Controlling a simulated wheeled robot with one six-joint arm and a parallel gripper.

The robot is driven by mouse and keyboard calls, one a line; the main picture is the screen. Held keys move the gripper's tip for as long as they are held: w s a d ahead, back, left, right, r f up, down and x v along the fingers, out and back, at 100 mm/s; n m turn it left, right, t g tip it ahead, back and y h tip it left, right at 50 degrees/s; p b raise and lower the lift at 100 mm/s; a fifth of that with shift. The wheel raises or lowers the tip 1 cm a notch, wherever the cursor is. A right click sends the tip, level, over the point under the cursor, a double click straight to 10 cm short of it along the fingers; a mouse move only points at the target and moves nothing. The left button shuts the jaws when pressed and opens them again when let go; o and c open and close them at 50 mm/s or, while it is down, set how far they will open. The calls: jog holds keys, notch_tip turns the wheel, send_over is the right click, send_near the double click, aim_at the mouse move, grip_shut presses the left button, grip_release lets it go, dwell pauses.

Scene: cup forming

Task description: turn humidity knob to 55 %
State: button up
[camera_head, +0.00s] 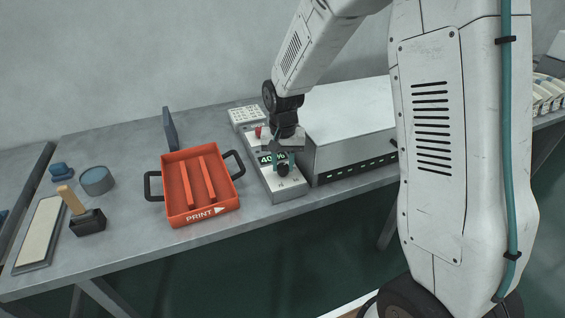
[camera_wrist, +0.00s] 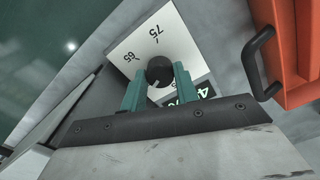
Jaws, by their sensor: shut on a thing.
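The black humidity knob (camera_head: 283,171) sits on the light top of a control box (camera_head: 285,193). My gripper (camera_head: 281,161) reaches down over the box and is shut on the knob. In the wrist view the knob (camera_wrist: 159,70) is between the two teal fingers of my gripper (camera_wrist: 157,72). Dial marks 75 and 65 show on the plate (camera_wrist: 178,40) beyond it. A lit display (camera_head: 265,158) reads 40 with a partly covered sign in the head view. In the wrist view the display (camera_wrist: 203,90) shows a 4, the rest hidden by a finger.
An orange tray (camera_head: 213,208) marked PRINT, with black handles, stands left of the box. A large metal housing (camera_head: 350,125) stands close on its right. A red button (camera_head: 258,132) is at the box's back. A stamp (camera_head: 87,221) and blue-grey dish (camera_head: 97,180) are farther left.

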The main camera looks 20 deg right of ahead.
aim_at(283, 166)
dwell(0.3)
jog(key=o, duration=1)
notch_tip(283, 166, up, 8)
jog(key=shift+f, duration=0.1)
dwell(0.3)
